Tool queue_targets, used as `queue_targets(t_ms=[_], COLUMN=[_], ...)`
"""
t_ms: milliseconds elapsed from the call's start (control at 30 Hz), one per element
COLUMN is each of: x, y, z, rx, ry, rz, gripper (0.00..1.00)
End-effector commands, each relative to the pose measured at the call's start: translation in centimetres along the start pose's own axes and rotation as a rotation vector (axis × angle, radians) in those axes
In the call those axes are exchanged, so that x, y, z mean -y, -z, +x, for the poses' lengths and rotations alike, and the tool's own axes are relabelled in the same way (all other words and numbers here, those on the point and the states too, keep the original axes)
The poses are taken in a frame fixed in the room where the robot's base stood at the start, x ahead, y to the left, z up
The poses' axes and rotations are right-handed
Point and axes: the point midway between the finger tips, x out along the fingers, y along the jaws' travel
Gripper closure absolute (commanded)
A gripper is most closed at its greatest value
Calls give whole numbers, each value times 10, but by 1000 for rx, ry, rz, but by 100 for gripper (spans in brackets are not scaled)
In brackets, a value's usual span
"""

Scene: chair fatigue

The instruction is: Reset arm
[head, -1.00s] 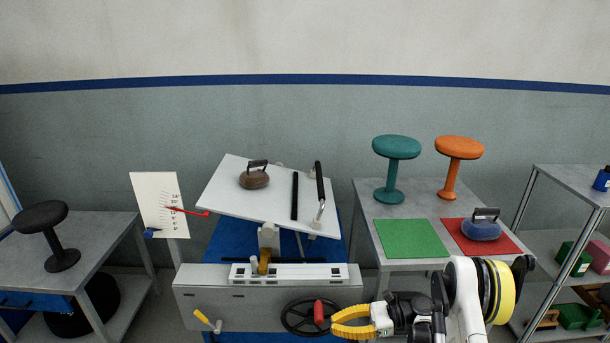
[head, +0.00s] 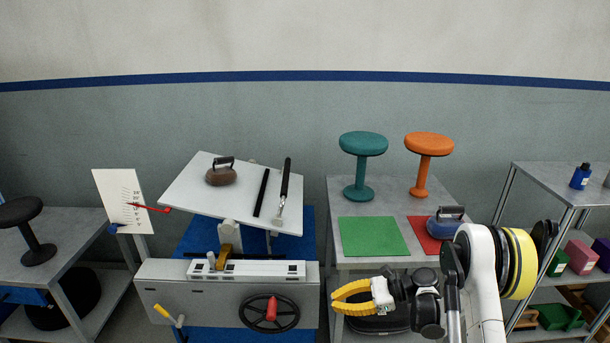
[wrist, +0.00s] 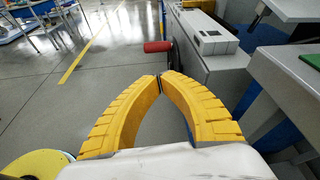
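My gripper (head: 333,300) has yellow curved fingers and is at the lower middle of the head view, right of the grey test machine. In the wrist view its two fingertips (wrist: 160,82) meet, with nothing seen between them. My white arm link (head: 485,290) bends down at the lower right and hides part of the table behind. The machine's black handwheel (head: 270,314) with a red knob (head: 271,308) is left of the gripper, apart from it. The red knob also shows in the wrist view (wrist: 157,46), beyond the fingertips.
A tilted white plate (head: 240,200) holds a brown weight (head: 221,175). The right table carries a green mat (head: 373,236), a red mat (head: 425,240), a blue weight (head: 446,226), a teal stool (head: 363,145) and an orange stool (head: 429,145). Open floor (wrist: 110,90) lies left in the wrist view.

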Motion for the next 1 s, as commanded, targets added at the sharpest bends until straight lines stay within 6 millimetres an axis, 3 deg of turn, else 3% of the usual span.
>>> queue_targets(t_ms=[267,467,700,1000], x=[16,5,-41,-126], y=[-65,-127,-185,-225], z=[-17,-41,-77,-127], rx=[-185,-406,-674,-994], ry=[25,14,-64,-261], rz=[-180,-412,-720,-1133], gripper=[100,100,100,100])
